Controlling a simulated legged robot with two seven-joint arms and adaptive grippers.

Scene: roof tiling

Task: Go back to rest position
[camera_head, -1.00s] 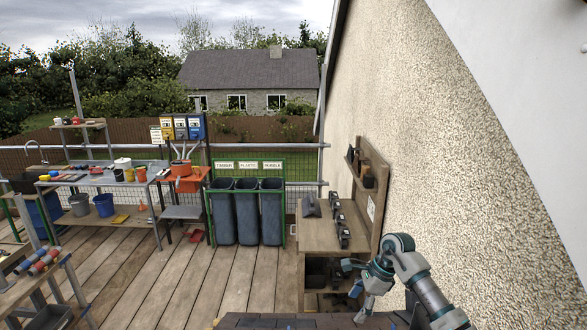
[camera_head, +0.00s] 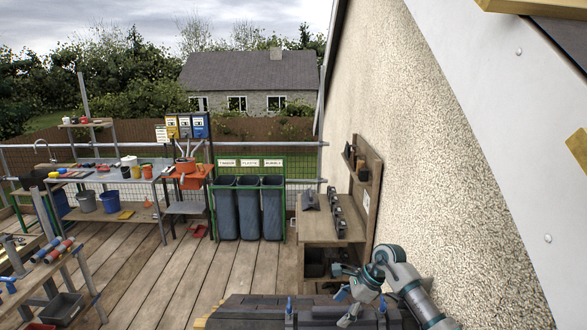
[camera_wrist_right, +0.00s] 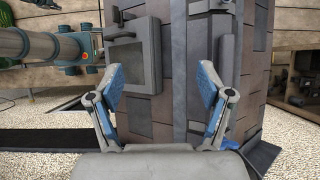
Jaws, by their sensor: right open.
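My right gripper (camera_head: 343,284) is at the lower right of the head view, above the near slate-covered surface (camera_head: 250,312) and in front of the wooden bench. In the right wrist view its two blue-padded fingers (camera_wrist_right: 162,82) are spread apart with nothing between them. Beyond them are brown and grey tiles (camera_wrist_right: 190,60) and a grey square frame (camera_wrist_right: 132,62). My left gripper is not in view in the head picture. A teal and grey arm link of mine shows at the left of the wrist view.
The wooden bench (camera_head: 318,230) holding dark parts stands against the pebbled wall (camera_head: 440,170). Three grey bins (camera_head: 249,208) stand at the railing. A workbench (camera_head: 130,180) with buckets is at the back left; a rack of tubes (camera_head: 50,255) is near left. Deck boards between are clear.

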